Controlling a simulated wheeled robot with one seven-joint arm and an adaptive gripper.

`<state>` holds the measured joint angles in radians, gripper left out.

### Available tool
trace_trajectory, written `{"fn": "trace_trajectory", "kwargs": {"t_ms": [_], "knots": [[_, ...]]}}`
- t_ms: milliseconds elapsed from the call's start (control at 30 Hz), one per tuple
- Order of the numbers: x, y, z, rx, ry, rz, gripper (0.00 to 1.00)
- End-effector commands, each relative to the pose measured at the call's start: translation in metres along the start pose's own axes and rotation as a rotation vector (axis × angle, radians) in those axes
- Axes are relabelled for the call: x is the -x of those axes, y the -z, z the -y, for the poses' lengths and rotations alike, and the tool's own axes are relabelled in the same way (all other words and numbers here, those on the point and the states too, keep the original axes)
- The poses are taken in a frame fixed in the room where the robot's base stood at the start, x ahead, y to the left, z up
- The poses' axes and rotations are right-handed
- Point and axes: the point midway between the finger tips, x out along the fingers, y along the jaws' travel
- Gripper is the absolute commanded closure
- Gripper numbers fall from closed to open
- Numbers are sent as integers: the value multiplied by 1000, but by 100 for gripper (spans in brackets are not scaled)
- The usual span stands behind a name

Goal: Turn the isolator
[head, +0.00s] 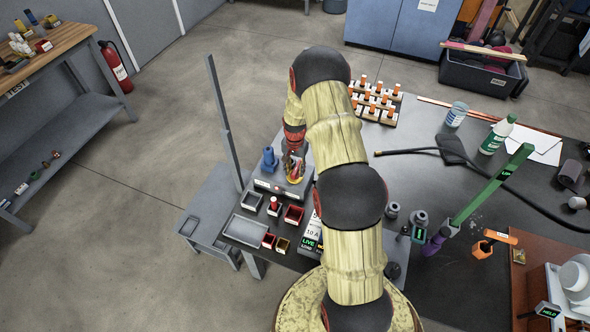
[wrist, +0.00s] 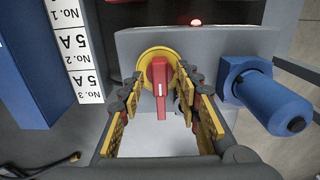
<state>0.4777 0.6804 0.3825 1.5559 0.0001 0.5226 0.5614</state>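The isolator (wrist: 159,80) shows in the wrist view as a red handle on a round yellow plate, fixed to a grey box (wrist: 200,45). The handle stands upright, its white mark running up and down. My gripper (wrist: 157,90) is open, with its yellow-padded fingers on either side of the red handle; I cannot tell whether either touches it. In the head view my gripper (head: 293,168) is over the grey box at the table's left end, and my arm hides part of the place.
A blue cylinder (wrist: 275,103) juts out right of the isolator. A red lamp (wrist: 196,22) glows on the box top. A label strip (wrist: 82,50) is at left. Small trays (head: 293,214) lie in front of the box. A grey post (head: 224,120) stands left of it.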

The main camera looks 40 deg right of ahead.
Motion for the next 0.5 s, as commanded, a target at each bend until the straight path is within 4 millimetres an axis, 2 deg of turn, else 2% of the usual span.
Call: {"fn": "trace_trajectory", "kwargs": {"t_ms": [67,500], "knots": [[0,0,0,0,0,0,67],[0,0,0,0,0,0,92]]}}
